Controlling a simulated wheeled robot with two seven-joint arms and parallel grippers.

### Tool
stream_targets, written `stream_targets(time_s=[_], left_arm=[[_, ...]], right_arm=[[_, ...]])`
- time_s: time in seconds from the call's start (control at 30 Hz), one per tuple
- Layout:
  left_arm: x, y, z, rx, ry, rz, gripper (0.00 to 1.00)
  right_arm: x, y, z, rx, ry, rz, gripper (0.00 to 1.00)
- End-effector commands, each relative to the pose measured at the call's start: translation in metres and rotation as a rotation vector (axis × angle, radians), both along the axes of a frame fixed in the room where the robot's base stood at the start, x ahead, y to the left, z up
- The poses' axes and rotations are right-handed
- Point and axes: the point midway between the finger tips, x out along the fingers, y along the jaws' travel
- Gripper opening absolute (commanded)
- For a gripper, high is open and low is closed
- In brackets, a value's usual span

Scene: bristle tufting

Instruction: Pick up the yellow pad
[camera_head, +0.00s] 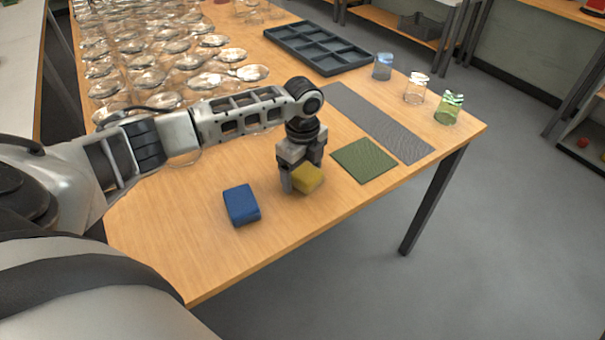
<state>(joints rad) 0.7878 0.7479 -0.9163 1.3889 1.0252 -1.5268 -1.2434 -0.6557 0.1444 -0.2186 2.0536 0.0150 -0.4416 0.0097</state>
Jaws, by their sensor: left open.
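The yellow pad (309,179) is a small block on the wooden table, near its front edge. My left gripper (303,181) points down at the pad, with its fingers open around or just beside it. The fingers cover part of the pad, and I cannot tell whether they touch it. A blue pad (241,205) lies to the left of the gripper, apart from it. My right gripper is not in view.
A green mat (364,160) lies right of the gripper, beside a long grey mat (385,128). Blue (382,67), clear (415,88) and green (448,107) glasses stand at the right. A dark divided tray (316,48) lies behind. Many clear glass items (150,80) crowd the far left.

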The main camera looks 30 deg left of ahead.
Motion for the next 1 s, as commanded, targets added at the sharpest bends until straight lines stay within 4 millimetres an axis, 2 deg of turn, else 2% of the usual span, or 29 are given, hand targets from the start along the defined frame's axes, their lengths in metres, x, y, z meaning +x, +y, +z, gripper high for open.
stream_targets(time_s=[0.07, 0.23, 0.67, 0.87, 1.0], left_arm=[[0.000, 0.000, 0.000, 0.000, 0.000, 0.000, 0.82], [0.000, 0.000, 0.000, 0.000, 0.000, 0.000, 0.35], [0.000, 0.000, 0.006, 0.001, -0.001, 0.000, 0.34], [0.001, 0.000, 0.032, -0.001, -0.004, -0.001, 0.34], [-0.006, -0.023, 0.059, -0.003, -0.005, -0.007, 0.34]], right_arm=[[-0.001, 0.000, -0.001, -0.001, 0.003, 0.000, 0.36], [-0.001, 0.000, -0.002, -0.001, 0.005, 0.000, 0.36], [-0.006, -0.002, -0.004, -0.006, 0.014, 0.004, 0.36], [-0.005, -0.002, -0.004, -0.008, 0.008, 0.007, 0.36], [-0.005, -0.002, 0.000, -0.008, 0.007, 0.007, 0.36]])
